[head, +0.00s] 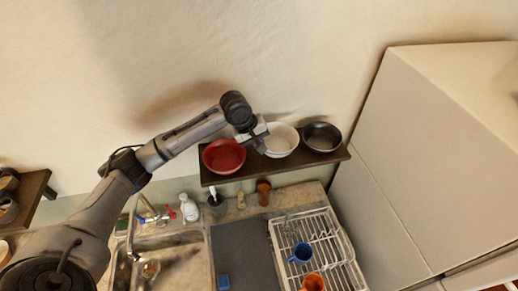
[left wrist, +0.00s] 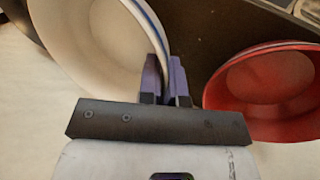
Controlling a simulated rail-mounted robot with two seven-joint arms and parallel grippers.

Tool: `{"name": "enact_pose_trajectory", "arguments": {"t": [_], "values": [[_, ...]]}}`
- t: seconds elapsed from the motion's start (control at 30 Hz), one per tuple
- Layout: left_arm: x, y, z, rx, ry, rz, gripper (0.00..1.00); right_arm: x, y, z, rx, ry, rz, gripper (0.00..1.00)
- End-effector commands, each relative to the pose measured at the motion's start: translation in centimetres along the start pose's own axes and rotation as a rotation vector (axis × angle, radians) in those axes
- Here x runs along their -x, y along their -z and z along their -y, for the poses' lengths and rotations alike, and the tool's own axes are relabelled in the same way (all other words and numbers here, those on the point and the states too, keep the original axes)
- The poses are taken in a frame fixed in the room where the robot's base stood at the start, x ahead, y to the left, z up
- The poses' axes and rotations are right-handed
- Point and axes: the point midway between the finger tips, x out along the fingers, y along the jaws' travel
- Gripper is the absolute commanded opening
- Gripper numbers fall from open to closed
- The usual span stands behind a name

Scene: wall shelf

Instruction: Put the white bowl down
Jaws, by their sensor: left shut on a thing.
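The white bowl (head: 281,139) is at the wall shelf (head: 268,175) in the head view, between a red bowl and a dark bowl. My left gripper (head: 261,147) is at the white bowl's left rim. In the left wrist view, the fingers of my left gripper (left wrist: 166,85) are shut on the rim of the white bowl (left wrist: 100,40), which has a blue line near its edge. I cannot tell whether the bowl's base touches the shelf. My right gripper is not in view.
The red bowl (head: 224,156) is close to the gripper's left. The dark bowl (head: 322,137) is close to the white bowl's right. Below are a sink (head: 165,265), a dish rack (head: 312,240) with cups, and a soap bottle (head: 189,208). A tall white cabinet (head: 400,150) stands right.

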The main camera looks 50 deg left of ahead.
Motion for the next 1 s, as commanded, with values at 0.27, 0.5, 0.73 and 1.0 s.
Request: {"name": "enact_pose_trajectory", "arguments": {"t": [0.27, 0.5, 0.73, 1.0], "values": [[-2.5, 0.1, 1.1, 0.001, 0.000, 0.001, 0.00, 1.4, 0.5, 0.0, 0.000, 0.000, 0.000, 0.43], [-3.6, 0.1, 1.6, -0.001, -0.002, -0.002, 0.00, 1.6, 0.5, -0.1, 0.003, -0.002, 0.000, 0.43], [-3.7, 0.1, 1.6, -0.001, -0.002, -0.001, 0.00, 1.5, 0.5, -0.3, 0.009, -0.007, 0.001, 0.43], [-3.8, 0.1, 1.6, 0.000, 0.000, -0.001, 0.29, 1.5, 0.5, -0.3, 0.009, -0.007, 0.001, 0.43]]}}
